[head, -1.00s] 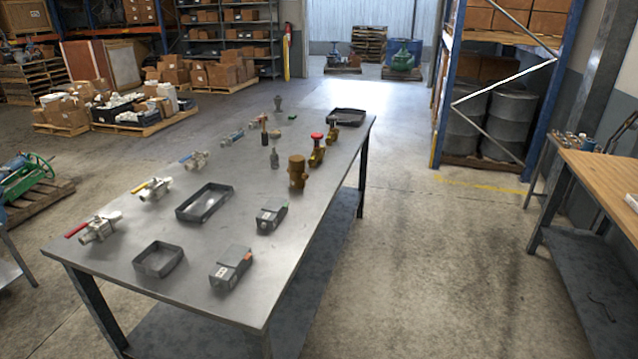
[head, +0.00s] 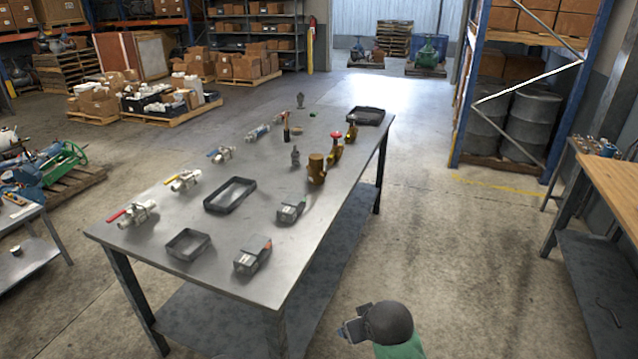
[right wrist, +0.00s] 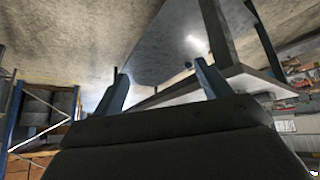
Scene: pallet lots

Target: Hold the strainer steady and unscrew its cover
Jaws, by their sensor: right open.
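A brown-bronze cylindrical fitting (head: 316,168) stands upright on the right side of the steel table (head: 225,270); it may be the strainer, but its cover cannot be made out at this size. Behind it are a brass valve with a red handwheel (head: 335,150) and a smaller brass fitting (head: 351,132). My right gripper (head: 352,326) is low in front of the table's right side, apart from these parts. In the right wrist view its two fingers (right wrist: 162,88) are spread with nothing between them. My left gripper is not in view.
Black trays (head: 230,194) (head: 188,244) and grey devices (head: 253,255) (head: 291,209) lie on the near table. Ball valves (head: 135,213) line its left side. A wooden-topped bench (head: 612,185) stands at the right. The floor between is clear.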

